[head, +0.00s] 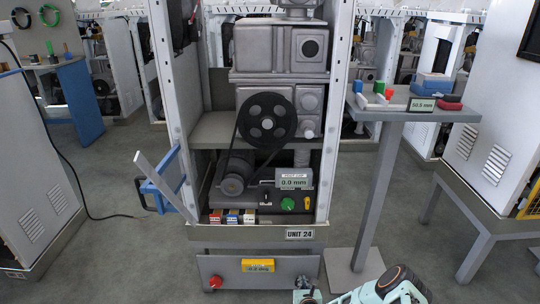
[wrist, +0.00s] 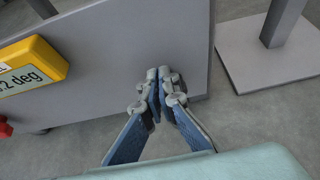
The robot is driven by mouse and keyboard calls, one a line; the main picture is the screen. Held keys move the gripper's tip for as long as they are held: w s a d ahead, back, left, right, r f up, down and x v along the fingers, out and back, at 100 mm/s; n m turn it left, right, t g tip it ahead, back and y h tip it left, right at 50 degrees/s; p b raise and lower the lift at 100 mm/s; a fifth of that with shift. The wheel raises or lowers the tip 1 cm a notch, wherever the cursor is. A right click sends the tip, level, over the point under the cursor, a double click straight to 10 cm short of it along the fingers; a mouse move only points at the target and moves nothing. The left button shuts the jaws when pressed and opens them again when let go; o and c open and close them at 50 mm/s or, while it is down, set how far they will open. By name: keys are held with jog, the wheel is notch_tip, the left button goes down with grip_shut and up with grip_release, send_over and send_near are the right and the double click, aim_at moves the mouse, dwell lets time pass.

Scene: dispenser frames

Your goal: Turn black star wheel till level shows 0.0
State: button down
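The yellow level display (head: 258,265) sits on the low grey panel of unit 24 and seems to read about -0.2 deg; its sign is hard to read. The wrist view shows only its right part (wrist: 30,68), with "2 deg" visible. I cannot make out a black star wheel in either view. My gripper (wrist: 160,80) points down in front of the panel's right part, its fingers together and nothing visible between them. In the head view my gripper (head: 307,294) is at the bottom edge, near the panel's lower right corner, partly cut off.
A red knob (head: 215,282) is on the panel's left. Above are a black belt pulley (head: 268,117), a display reading 0.0 mm (head: 294,182) and a green knob (head: 288,203). A side table (head: 415,116) stands on a post at right, its foot plate (wrist: 270,65) on the floor.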

jog(key=shift+a+f, duration=0.15)
jog(key=shift+a, duration=0.5)
dwell(0.4)
jog(key=s+p, duration=0.1)
jog(key=s, duration=0.5)
jog(key=shift+r, duration=0.4)
